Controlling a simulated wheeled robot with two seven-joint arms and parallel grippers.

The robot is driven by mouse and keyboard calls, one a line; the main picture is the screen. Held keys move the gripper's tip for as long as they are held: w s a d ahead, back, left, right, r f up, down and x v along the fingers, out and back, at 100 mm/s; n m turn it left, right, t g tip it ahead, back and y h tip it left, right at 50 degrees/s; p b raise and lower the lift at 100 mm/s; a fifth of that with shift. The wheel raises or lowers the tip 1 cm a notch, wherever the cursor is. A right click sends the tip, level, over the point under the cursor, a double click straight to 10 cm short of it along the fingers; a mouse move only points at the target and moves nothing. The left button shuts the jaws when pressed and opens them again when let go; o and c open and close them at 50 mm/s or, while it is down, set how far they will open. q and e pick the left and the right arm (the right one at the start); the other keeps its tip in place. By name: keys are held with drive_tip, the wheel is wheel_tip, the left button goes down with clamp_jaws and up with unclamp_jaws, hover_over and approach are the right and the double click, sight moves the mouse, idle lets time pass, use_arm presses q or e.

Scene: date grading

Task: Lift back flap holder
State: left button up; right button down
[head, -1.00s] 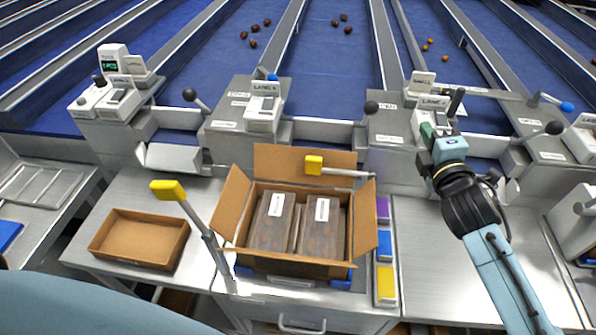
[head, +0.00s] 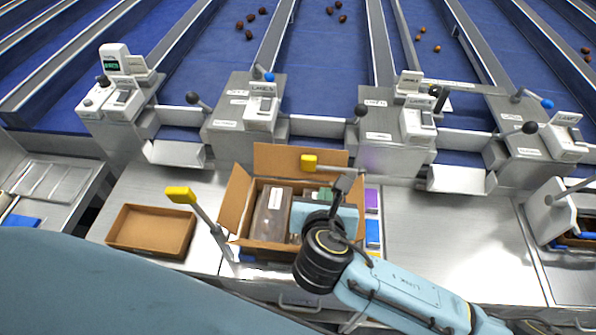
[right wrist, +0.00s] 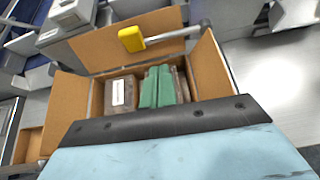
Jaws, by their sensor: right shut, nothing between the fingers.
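The back flap holder (head: 309,163) is a yellow-tipped metal lever across the inner side of the carton's back flap (head: 275,156). In the right wrist view its yellow tip (right wrist: 131,39) lies in front of that flap. The open carton (head: 233,204) holds brown packs with white labels; my right arm covers part of them. My right gripper (head: 325,193) is over the carton, in front of the holder and apart from it. Its green fingers (right wrist: 158,87) are together and empty. My left gripper is out of view.
A second yellow-tipped lever (head: 181,195) stands at the carton's left. An empty brown tray (head: 150,231) lies further left. Purple and blue blocks (head: 372,200) sit right of the carton. The steel table (head: 435,235) is clear further right. Lane machines line the back.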

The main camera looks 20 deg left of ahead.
sight(325, 172)
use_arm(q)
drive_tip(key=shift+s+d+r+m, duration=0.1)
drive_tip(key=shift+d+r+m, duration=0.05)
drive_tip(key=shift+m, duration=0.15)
use_arm(e)
drive_tip(key=shift+s, duration=0.3)
drive_tip(key=shift+f, duration=0.1)
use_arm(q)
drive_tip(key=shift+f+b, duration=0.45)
use_arm(e)
drive_tip(key=x, duration=1)
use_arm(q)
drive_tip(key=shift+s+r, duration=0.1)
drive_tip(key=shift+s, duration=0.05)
use_arm(e)
drive_tip(key=shift+w, duration=0.15)
drive_tip(key=shift+r, duration=0.3)
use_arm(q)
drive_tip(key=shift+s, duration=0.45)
use_arm(e)
drive_tip(key=shift+y, duration=0.3)
